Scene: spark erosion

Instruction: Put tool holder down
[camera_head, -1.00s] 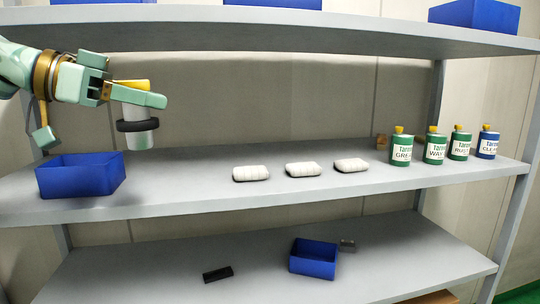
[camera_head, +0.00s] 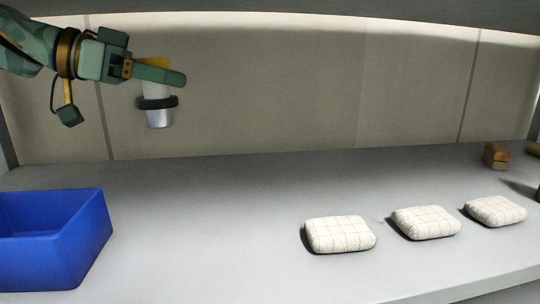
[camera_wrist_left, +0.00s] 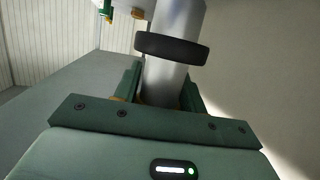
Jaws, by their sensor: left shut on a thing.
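My right gripper is not in view.
A blue bin (camera_head: 75,240) stands at the left of the shelf. Three white wrapped cloth pads (camera_head: 340,234) lie at the right. A small brown block (camera_head: 496,156) is at the back right. The shelf between the bin and pads is bare.

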